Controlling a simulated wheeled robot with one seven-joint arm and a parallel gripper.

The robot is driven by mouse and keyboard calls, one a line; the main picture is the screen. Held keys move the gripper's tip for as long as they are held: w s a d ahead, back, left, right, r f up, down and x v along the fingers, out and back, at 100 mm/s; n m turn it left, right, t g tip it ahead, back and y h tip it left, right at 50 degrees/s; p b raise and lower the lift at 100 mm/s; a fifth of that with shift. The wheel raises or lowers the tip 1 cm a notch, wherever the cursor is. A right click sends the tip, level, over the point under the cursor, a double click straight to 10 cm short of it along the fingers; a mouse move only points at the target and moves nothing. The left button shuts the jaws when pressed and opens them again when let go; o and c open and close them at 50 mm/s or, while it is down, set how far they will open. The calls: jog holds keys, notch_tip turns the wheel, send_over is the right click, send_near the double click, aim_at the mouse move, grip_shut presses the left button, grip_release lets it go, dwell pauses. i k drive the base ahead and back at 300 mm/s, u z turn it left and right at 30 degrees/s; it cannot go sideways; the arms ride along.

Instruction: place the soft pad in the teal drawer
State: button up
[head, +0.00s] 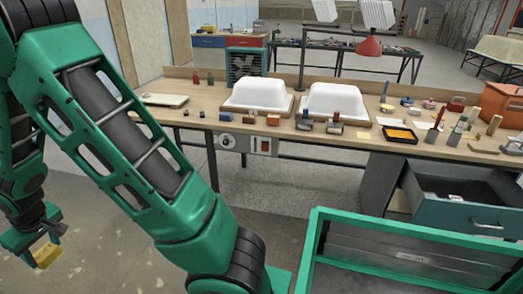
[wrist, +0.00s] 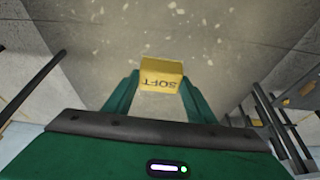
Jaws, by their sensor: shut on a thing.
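The soft pad (wrist: 161,72) is a yellow block marked "SOFT", held between the fingers of my gripper (wrist: 160,95) in the wrist view. In the head view the pad (head: 47,256) shows at the lower left, in my gripper (head: 42,246), above the bare floor and well away from the bench. The teal drawer (head: 470,220) is at the right under the bench, pulled open, with a handle on its front. Some pale things lie inside it; part of its inside is hidden.
A green-framed open bin (head: 312,250) stands in the right foreground, in front of the drawer. The wooden bench (head: 215,118) carries two white tub shells (head: 260,92), small blocks, tools and a black tray (head: 400,135). Floor at left is clear.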

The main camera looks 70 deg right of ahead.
aim_at(465, 193)
jog(key=k, duration=0.95)
